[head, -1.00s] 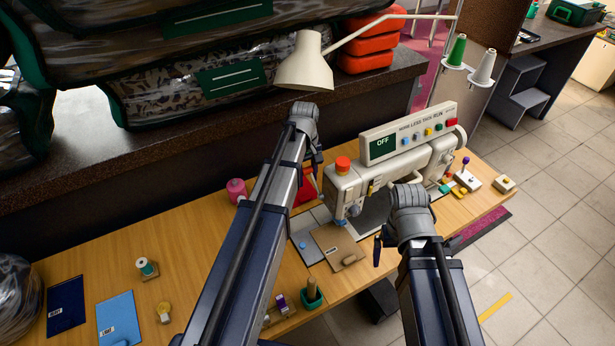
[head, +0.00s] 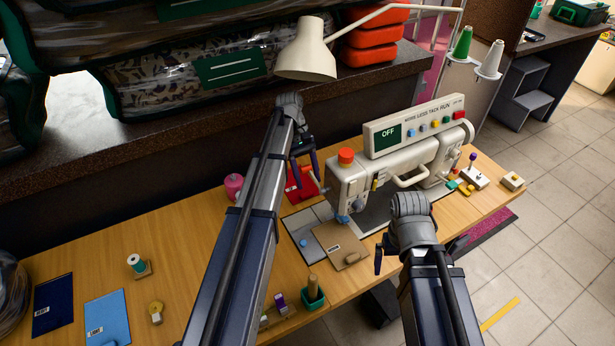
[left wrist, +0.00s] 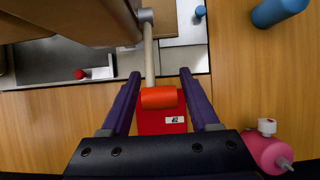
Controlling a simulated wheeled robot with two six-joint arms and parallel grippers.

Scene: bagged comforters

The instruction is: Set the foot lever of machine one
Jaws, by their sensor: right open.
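The sewing machine (head: 400,165) stands on the wooden table with its display reading OFF. In the left wrist view, a pale lever rod (left wrist: 149,55) reaches out from the machine body and ends in an orange-red grip (left wrist: 160,98). My left gripper (head: 305,165) is beside the machine's left end. Its two fingers (left wrist: 158,80) are apart, one on each side of the grip, with gaps showing. The lever is hard to make out in the head view. My right gripper (head: 388,255) is open and empty in front of the machine; its far finger is hidden.
A lamp (head: 307,50) hangs above. A brown pad (head: 340,245) lies before the machine. The table's left part has free room between small items.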

